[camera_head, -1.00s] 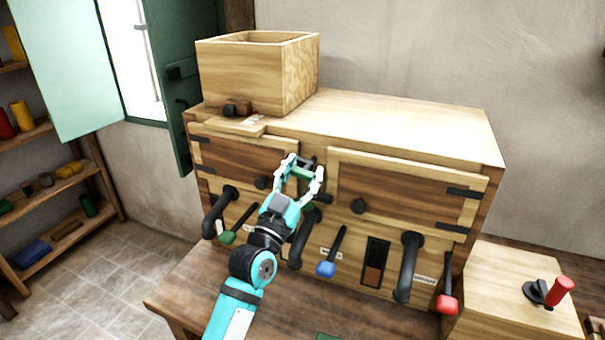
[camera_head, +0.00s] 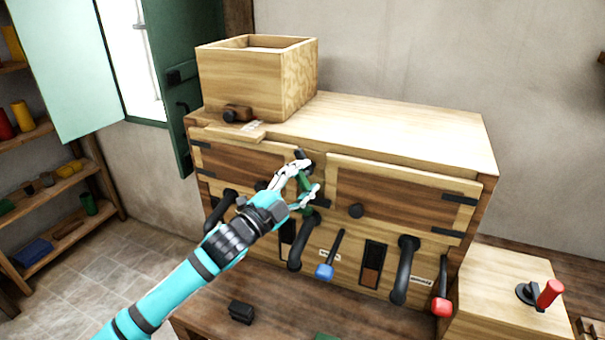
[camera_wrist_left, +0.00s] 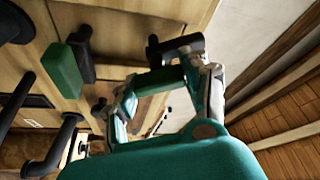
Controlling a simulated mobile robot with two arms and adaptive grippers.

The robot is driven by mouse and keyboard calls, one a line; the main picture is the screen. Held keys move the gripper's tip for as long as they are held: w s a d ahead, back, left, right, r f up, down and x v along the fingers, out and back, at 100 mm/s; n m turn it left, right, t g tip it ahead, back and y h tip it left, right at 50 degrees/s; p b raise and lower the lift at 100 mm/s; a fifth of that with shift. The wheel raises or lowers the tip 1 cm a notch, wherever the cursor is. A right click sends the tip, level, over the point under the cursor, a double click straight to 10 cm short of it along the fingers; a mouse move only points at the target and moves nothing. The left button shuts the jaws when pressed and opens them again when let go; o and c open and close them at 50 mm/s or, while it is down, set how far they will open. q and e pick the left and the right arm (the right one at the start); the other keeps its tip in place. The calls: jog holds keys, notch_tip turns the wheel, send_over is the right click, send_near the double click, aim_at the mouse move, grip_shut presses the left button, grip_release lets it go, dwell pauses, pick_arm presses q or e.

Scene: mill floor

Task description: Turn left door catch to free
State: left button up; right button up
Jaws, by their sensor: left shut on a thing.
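The left door (camera_head: 240,168) and right door (camera_head: 395,200) of the wooden cabinet look closed. A dark catch (camera_head: 301,155) sits between them near the top; it also shows in the left wrist view (camera_wrist_left: 175,48). My left gripper (camera_head: 306,178) is at this catch, its fingers closed around the dark piece. The fingers partly hide the catch, so its exact angle is hard to tell. Another dark piece (camera_head: 322,200) shows just right of the fingers. My right gripper is not in view.
Below the doors are black curved handles (camera_head: 403,270), a blue-tipped lever (camera_head: 325,271) and a red-tipped lever (camera_head: 442,306). A green block (camera_wrist_left: 62,70) shows near the fingers in the left wrist view. A small dark object (camera_head: 241,312) lies on the bench.

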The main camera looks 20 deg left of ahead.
pick_arm(q)
jog(key=shift+m+g+p, duration=0.5)
jog(key=shift+m+p, duration=0.1)
jog(key=shift+m, duration=0.5)
jog(key=shift+f, duration=0.1)
jog(key=o, duration=1.2)
jog(key=v, duration=1.2)
jog(key=shift+f, duration=0.1)
